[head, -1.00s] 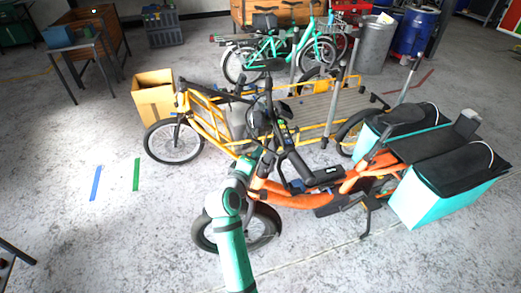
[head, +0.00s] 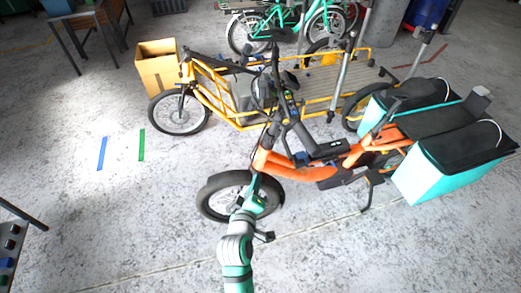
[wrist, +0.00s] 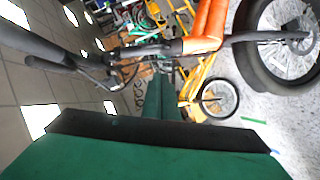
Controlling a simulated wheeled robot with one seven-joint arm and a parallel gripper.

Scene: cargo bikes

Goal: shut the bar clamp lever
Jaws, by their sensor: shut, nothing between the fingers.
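The orange cargo bike (head: 287,163) stands upright in the middle of the head view. Its dark handlebar and stem (head: 279,95) rise above the front wheel. The stem also shows at the upper left of the wrist view (wrist: 150,50), left of the orange head tube (wrist: 208,24). I cannot single out the clamp lever among the dark parts and cables there. My teal gripper (wrist: 162,95) is shut and empty, pointing toward the bike's front end. In the head view it overlaps the front wheel (head: 217,205), below the handlebar; contact cannot be told.
A yellow cargo bike (head: 235,108) stands behind the orange one. Teal panniers (head: 440,170) flank the orange bike's rear. A cardboard box (head: 158,75) is at the back left. Grey floor is open at left and front; a dark bench (head: 12,240) edges in at left.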

